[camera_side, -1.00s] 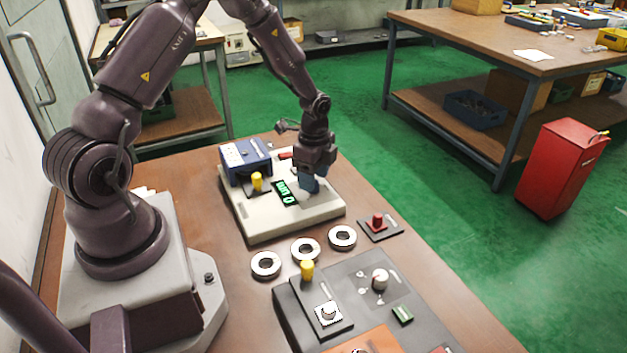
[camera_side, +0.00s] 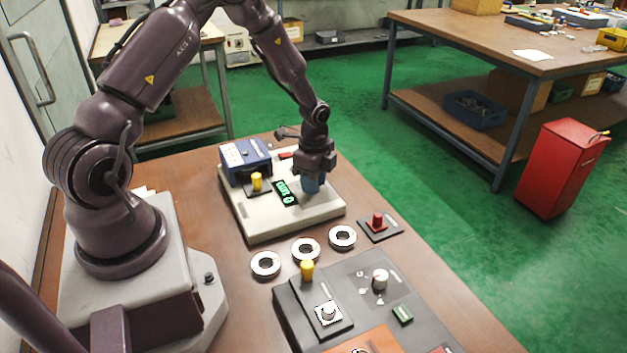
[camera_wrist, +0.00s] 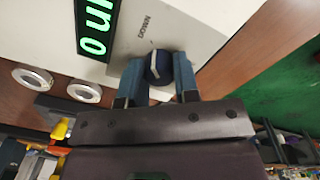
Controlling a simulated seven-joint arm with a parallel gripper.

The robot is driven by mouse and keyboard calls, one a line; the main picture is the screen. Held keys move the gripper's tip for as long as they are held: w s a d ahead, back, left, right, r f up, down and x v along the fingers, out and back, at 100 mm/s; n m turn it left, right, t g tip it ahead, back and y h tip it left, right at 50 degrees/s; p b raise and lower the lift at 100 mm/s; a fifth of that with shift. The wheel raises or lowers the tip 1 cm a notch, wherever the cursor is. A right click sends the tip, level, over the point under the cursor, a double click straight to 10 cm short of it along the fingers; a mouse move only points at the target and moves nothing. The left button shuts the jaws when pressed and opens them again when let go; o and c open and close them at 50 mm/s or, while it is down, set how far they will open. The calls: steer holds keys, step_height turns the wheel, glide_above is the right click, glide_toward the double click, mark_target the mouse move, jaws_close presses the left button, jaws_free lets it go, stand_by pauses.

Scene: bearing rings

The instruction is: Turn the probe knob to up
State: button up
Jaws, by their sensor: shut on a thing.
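A dark blue round knob (camera_wrist: 158,68) with a pale pointer line stands on the pale instrument housing (camera_wrist: 190,30). My gripper (camera_wrist: 159,76) is shut on this knob, with one blue finger on each side. The pointer line runs nearly up and down in the wrist view. In the side view my gripper (camera_side: 312,185) reaches down to the right part of the housing (camera_side: 262,225), and the fingers hide the knob. A green lit display (camera_side: 285,193) sits left of the gripper; part of it shows in the wrist view (camera_wrist: 95,25). Small lettering beside the knob is hard to read.
A blue box (camera_side: 246,160) and a yellow-knobbed lever (camera_side: 257,182) stand on the housing's left part. Several metal rings (camera_side: 306,250) lie in front. A red-knobbed switch (camera_side: 377,222) and a dark panel (camera_side: 350,285) with a white knob (camera_side: 380,279) lie nearer the camera.

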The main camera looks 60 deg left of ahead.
steer(key=n, duration=0.4)
steer(key=shift+n, duration=0.4)
steer(key=n, duration=0.4)
steer(key=shift+n, duration=0.4)
steer(key=n, duration=0.4)
steer(key=shift+t, duration=0.3)
steer(key=shift+r+n, duration=0.1)
steer(key=shift+n, duration=1.9)
steer(key=o, duration=0.9)
